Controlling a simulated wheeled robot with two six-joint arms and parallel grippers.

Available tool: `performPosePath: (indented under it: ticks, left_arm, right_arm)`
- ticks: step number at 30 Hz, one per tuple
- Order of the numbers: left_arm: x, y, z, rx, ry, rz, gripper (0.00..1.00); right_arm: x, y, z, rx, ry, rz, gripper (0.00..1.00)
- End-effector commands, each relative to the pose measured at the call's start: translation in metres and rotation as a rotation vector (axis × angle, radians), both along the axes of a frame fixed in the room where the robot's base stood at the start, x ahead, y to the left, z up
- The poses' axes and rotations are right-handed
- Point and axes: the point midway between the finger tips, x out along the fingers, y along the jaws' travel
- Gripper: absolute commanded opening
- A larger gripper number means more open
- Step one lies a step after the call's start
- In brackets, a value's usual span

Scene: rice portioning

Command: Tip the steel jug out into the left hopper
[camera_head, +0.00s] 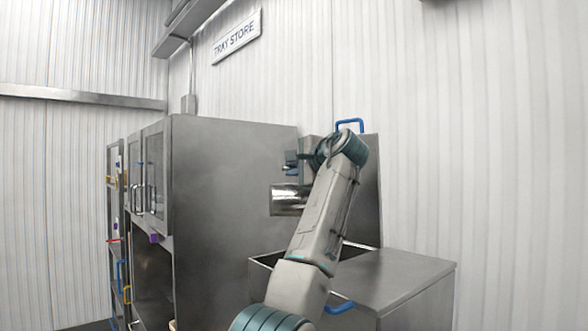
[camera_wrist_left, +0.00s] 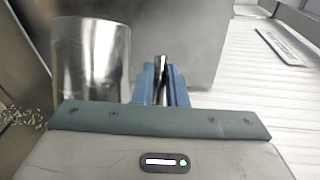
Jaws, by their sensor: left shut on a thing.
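The steel jug (camera_head: 289,201) is a shiny cylinder tipped onto its side, above the open left hopper (camera_head: 262,263). It fills the upper left of the left wrist view (camera_wrist_left: 90,62). My left gripper (camera_head: 291,165) is at the jug, partly hidden behind my own wrist in the head view. Its blue fingers (camera_wrist_left: 160,82) are shut on the jug's handle in the left wrist view. Pale grains (camera_wrist_left: 22,115) lie at that view's left edge, below the jug. The jug's inside is hidden. My right gripper is out of view.
The left hopper's raised lid (camera_head: 369,190) stands behind my arm, with a blue handle (camera_head: 350,122) on top. A closed steel lid (camera_head: 400,278) lies to the right. A tall steel cabinet (camera_head: 235,200) stands close on the left, with a shelf rack (camera_head: 115,230) beyond it.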

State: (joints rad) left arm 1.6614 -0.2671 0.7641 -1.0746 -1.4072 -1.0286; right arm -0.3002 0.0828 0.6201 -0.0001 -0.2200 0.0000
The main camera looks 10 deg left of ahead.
Motion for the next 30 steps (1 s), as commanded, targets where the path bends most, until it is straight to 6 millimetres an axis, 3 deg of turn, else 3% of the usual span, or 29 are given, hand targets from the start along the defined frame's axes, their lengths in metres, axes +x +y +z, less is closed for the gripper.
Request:
performPosePath:
  ticks: [16, 30]
  left_arm:
    - [-0.001, 0.001, 0.004, -0.032, -0.017, 0.000, 0.00]
    - [-0.001, 0.002, 0.033, -0.749, -0.334, 0.000, 0.00]
  right_arm:
    - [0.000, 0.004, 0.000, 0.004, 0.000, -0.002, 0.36]
    - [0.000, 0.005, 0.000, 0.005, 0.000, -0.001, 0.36]
